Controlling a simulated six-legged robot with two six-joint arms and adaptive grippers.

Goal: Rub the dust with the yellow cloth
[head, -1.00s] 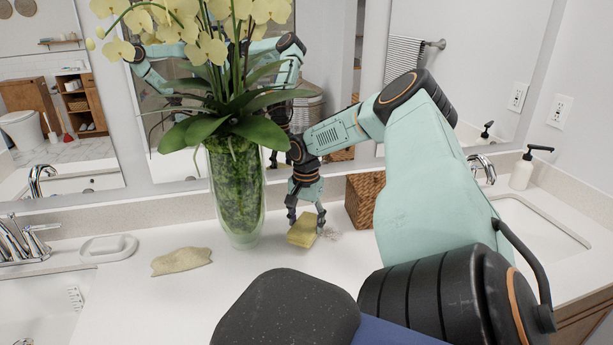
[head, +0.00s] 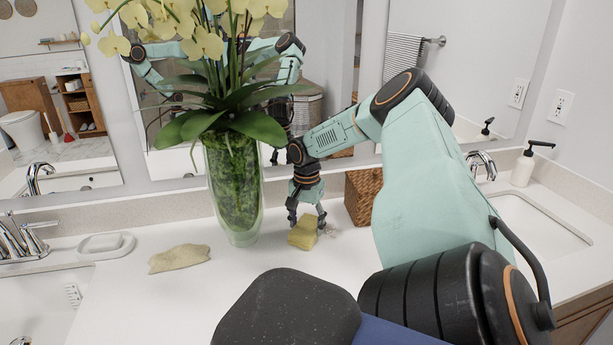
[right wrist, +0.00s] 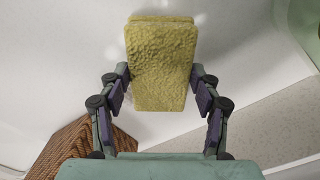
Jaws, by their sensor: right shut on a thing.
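The yellow cloth (head: 302,235), a thick folded-looking block with a rough surface, is at the white counter between the vase and the wicker basket. My right gripper (head: 306,218) is shut on it from above. In the right wrist view the cloth (right wrist: 160,65) sits between the two fingers of the right gripper (right wrist: 160,90). A faint greyish patch of dust (head: 329,230) shows on the counter just right of the cloth; any dust under the cloth is hidden. My left gripper is not in direct view.
A tall glass vase (head: 234,190) with orchids stands close left of the gripper. A wicker basket (head: 363,197) is close right. A crumpled pale-yellow piece (head: 180,259) and a soap dish (head: 105,246) lie left. A soap dispenser (head: 524,168) stands far right. The front counter is clear.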

